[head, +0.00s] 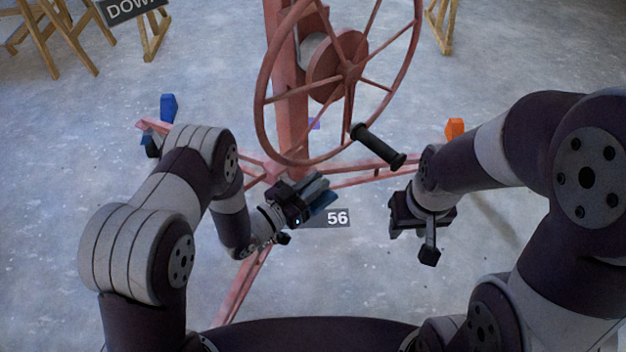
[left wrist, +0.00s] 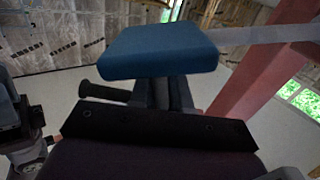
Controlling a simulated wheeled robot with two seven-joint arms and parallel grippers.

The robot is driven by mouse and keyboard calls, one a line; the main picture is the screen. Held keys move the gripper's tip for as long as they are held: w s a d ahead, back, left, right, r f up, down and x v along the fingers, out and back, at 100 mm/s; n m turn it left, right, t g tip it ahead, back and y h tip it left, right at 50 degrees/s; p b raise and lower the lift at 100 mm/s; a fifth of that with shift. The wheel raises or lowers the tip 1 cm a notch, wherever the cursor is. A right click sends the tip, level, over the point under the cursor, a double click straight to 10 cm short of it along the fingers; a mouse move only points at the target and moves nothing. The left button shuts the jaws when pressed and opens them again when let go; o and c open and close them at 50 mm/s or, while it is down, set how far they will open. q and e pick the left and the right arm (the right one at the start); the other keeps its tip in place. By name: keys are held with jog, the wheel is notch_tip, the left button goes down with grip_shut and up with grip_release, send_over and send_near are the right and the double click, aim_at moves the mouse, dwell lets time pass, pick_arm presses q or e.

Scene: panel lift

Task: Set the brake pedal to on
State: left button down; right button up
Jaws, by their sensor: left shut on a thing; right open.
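My left gripper (head: 312,193) is low in front of the red stand, shut on a blue block. In the left wrist view this blue block (left wrist: 155,50) is a flat, rounded pad just beyond the dark gripper body. I cannot tell whether it is the brake pedal, nor its setting. Another upright blue piece (head: 168,107) stands at the end of the stand's left leg, and an orange piece (head: 455,128) at the end of the right leg. My right gripper (head: 418,242) is open and empty, right of the wheel's handle.
The red spoked wheel (head: 350,70) with its black handle (head: 378,146) stands above and between my grippers. Red legs (head: 245,285) spread over the floor. A plate reading 56 (head: 337,218) is beside my left gripper. Wooden trestles (head: 50,40) stand behind.

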pick_arm(q)
notch_tip(320, 180, down, 11)
jog(key=s+d+m+b, duration=0.1)
jog(key=m+b, duration=0.4)
jog(key=m, duration=0.2)
jog(key=shift+s+d+m+b, duration=0.2)
jog(key=shift+s+m+b, duration=0.1)
jog(key=shift+s, duration=0.05)
jog(key=c, duration=1.2)
grip_release()
jog(key=shift+a, duration=0.1)
